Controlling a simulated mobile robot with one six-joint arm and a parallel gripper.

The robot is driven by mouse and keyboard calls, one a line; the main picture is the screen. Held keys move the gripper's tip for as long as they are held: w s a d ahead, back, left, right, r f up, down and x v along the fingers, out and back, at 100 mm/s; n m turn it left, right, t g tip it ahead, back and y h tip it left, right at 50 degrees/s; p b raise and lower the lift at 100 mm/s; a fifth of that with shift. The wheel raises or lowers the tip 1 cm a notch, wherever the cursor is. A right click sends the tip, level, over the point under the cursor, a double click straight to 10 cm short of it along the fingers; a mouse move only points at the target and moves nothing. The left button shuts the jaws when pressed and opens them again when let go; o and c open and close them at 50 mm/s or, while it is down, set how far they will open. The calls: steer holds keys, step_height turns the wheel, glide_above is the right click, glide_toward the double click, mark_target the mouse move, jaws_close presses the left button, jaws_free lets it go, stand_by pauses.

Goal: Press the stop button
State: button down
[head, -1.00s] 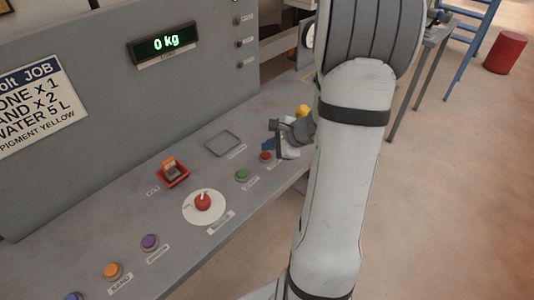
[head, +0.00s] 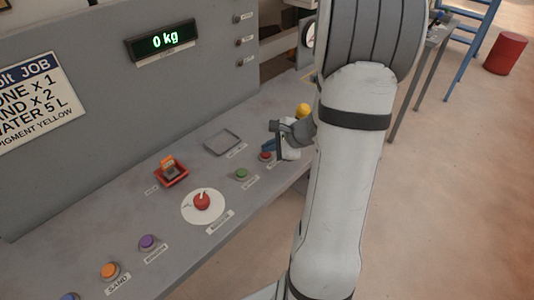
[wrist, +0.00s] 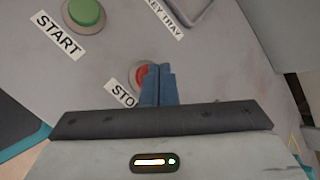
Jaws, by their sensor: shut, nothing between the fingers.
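The red stop button (head: 265,156) sits on the sloped grey panel, to the right of the green start button (head: 241,174). In the wrist view the stop button (wrist: 141,76) shows beside a partly covered label reading "STO". My gripper (wrist: 157,72) has blue fingers, shut and empty. The fingertips overlap the right part of the button in the wrist view and hide it; I cannot tell whether they touch it. In the head view my gripper (head: 267,149) is right at the button, with my arm coming from the right.
The green start button (wrist: 87,12) is up and left in the wrist view. A key tray (head: 223,142), a red switch with an orange tag (head: 171,172), a red rotary knob (head: 202,201), a purple button (head: 148,242) and an orange button (head: 110,270) share the panel. A yellow knob (head: 303,110) stands behind my gripper.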

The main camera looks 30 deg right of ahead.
mark_target(269, 155)
steer(key=shift+f+b, duration=0.5)
steer(key=shift+b, duration=0.1)
stand_by(0.6)
steer(key=shift+r, duration=0.15)
steer(key=shift+r+p, duration=0.6)
steer(key=shift+r, duration=0.2)
steer(key=shift+r+p, duration=1.8)
steer(key=shift+r, duration=0.75)
steer(key=shift+f, duration=0.1)
